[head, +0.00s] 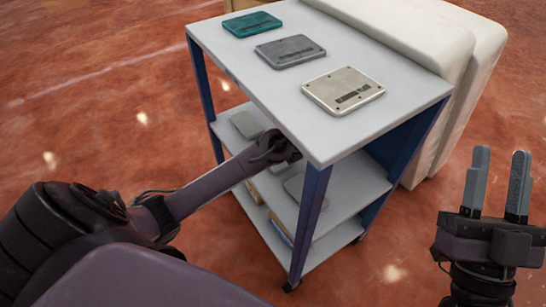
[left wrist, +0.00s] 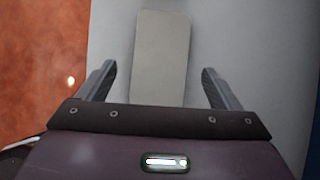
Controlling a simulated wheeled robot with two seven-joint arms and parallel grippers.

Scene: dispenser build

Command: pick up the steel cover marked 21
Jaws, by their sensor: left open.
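The number 21 cannot be read on any cover. A plain grey cover (left wrist: 160,55) lies flat between the two spread fingers of my left gripper (left wrist: 158,71), which is open and holds nothing. In the head view, my left arm reaches in under the cart's top, and its fingers are hidden there. On the top lie a teal cover (head: 252,23), a dark grey cover (head: 289,51) and a pale metallic cover (head: 343,90). My right gripper (head: 497,152) is open and empty, right of the cart.
The cart (head: 230,58) has a light top, lower shelves and blue posts. Its near post (head: 308,220) stands close to my left arm. The top overhangs my left gripper. A cream padded block (head: 440,60) stands behind the cart. The red floor is clear at right.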

